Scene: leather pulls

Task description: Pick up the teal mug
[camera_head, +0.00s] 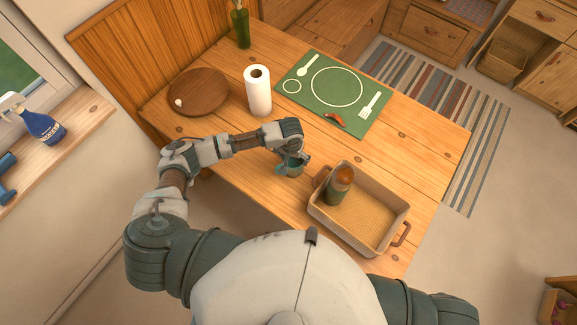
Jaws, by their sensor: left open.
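The teal mug (293,170) stands on the wooden table near its front edge, just left of a tan tray. My left gripper (300,158) is right over the mug, with its fingers at or near the rim. The gripper is open, and its wrist hides part of the mug's top. I cannot tell whether the fingers touch the mug. My right gripper is not in view.
The tan tray (385,238) with a brown-topped jar (340,186) stands close right of the mug. The table's right side is clear.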

